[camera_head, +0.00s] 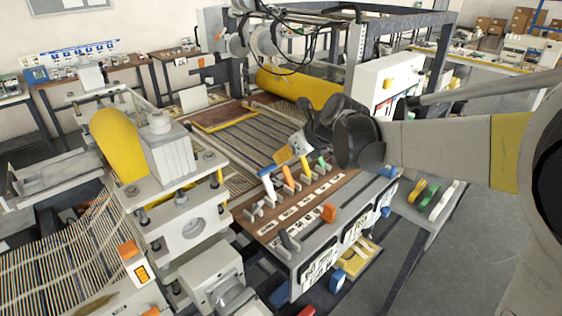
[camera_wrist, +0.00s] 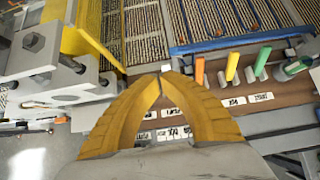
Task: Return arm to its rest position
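My gripper (camera_wrist: 163,79) is in the lower middle of the wrist view, with two curved yellow fingers. Their tips come together, and nothing shows held between them. In the head view my arm reaches in from the right, and the gripper end hangs over the machine's control panel, partly hidden behind the dark wrist. A row of levers stands on the brown panel beneath it: a white-and-blue lever (camera_head: 268,184), an orange lever (camera_head: 289,177) and a green lever (camera_head: 322,164). In the wrist view an orange lever (camera_wrist: 199,72) and a green lever (camera_wrist: 262,61) stand right of the fingers.
A clamp unit with a yellow guard (camera_head: 119,143) stands left of the panel. A yellow roll (camera_head: 295,86) and dark frame posts (camera_head: 355,62) rise behind the arm. A white box (camera_head: 388,82) stands close by the arm. Grey floor (camera_head: 460,245) is clear at lower right.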

